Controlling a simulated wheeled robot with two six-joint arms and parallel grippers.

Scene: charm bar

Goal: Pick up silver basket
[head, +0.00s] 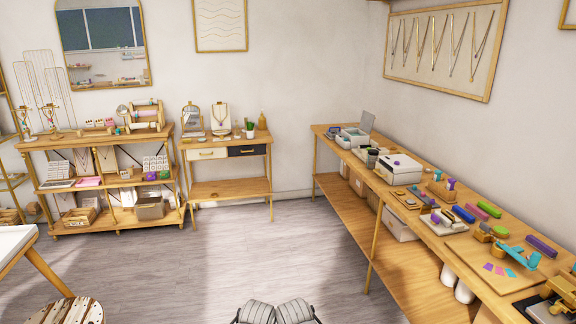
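A grey-brown open bin (150,208) sits on the bottom shelf of the left display unit. It is the nearest match for the silver basket, but its metal finish is too small to confirm. It stands at the right end of that shelf, far from me across the floor. Neither of my grippers shows clearly. Only two grey ribbed parts of my own body show at the bottom edge, with no fingers visible.
The wooden display unit (115,189) stands against the back wall beside a small two-drawer table (228,189). A long workbench (330,186) crowded with tools runs along the right. A round wooden stool (66,313) is at lower left. The grey floor (225,250) between is clear.

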